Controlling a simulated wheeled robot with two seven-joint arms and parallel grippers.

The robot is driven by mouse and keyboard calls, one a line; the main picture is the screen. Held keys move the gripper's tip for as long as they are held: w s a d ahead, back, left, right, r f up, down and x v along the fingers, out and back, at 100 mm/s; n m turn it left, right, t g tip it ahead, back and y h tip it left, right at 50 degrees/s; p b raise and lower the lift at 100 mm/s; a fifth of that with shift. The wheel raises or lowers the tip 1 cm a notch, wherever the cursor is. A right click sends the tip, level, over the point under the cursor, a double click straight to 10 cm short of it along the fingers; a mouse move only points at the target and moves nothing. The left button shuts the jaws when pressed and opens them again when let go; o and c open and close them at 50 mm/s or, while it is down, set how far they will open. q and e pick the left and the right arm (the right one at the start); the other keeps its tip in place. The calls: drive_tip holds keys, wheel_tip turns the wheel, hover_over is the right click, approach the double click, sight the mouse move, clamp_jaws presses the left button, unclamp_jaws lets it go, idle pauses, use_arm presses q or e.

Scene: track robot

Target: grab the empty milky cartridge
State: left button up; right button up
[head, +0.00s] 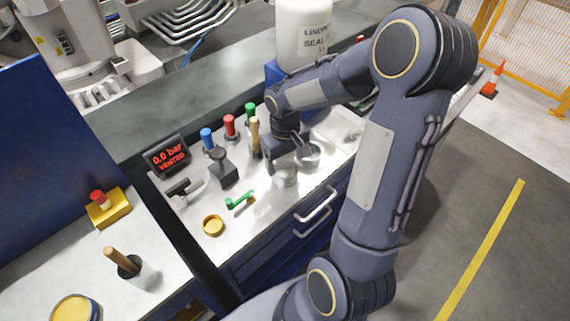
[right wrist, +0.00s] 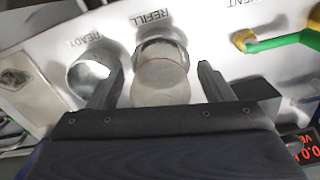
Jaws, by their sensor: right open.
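The milky cartridge (right wrist: 160,88) is a pale, translucent cylinder with a thin red line. It stands at the REFILL label, and its contents cannot be told for sure. In the head view its lower part (head: 285,178) shows below my right gripper (head: 283,158). In the right wrist view the right gripper's two fingers (right wrist: 158,72) are open, one on either side of the cartridge, with gaps visible. My left gripper is not in view.
A grey cup-like part (head: 308,156) stands close beside the right gripper, at the READY label. Coloured handles (head: 229,124) and a display reading 0.0 bar VENTED (head: 168,157) stand behind.

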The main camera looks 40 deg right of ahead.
drive_tip(key=c, duration=1.1)
drive_tip(key=shift+r, duration=0.1)
drive_tip(key=shift+c, duration=0.2)
